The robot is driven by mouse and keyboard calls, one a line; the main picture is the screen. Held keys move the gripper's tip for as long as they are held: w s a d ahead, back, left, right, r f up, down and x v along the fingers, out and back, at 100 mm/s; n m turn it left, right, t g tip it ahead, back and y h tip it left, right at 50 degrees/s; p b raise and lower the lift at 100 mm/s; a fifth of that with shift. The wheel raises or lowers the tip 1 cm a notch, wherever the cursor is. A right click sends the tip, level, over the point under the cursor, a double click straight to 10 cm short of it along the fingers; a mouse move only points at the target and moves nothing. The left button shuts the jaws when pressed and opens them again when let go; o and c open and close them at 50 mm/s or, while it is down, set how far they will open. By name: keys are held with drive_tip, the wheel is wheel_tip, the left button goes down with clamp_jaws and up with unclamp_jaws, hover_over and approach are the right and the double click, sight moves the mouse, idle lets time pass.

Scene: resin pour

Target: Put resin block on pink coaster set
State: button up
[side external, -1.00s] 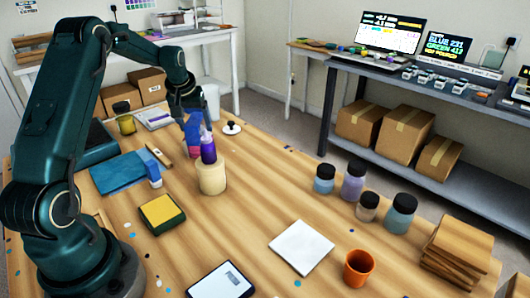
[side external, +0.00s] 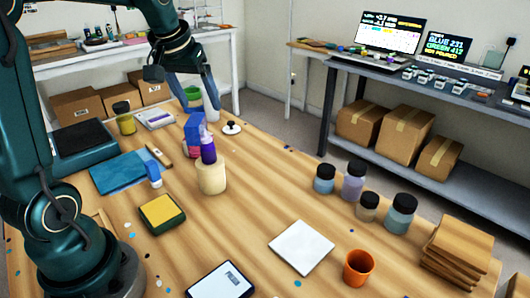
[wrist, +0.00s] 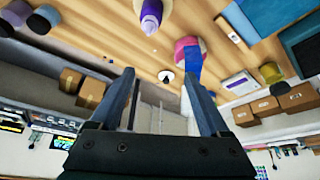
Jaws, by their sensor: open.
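In the wrist view the blue block (wrist: 194,64) overlaps a pink round thing (wrist: 184,46), which looks like the pink coaster set. The two appear to touch, but I cannot tell whether the block rests fully on it. The coaster set is mostly hidden in the side view. My gripper (side external: 194,92) is open and empty, above and behind the block. In the wrist view its two fingers (wrist: 165,84) are spread apart with nothing between them.
The cream bottle (side external: 211,176) stands close in front of the block. A white disc with a black knob (side external: 231,128) lies to the right. A blue cloth (side external: 119,173) and yellow sponge-like pad (side external: 161,211) lie left.

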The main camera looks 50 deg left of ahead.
drive_tip(key=s+d+f+m+t+h, duration=0.1)
drive_tip(key=s+d+m, duration=0.5)
drive_tip(key=s+d, duration=0.8)
wheel_tip(320, 180, down, 2)
drive_tip(key=shift+d+f+t+h, duration=0.15)
drive_tip(key=shift+d+t+h, duration=0.15)
drive_tip(key=shift+d+h, duration=0.55)
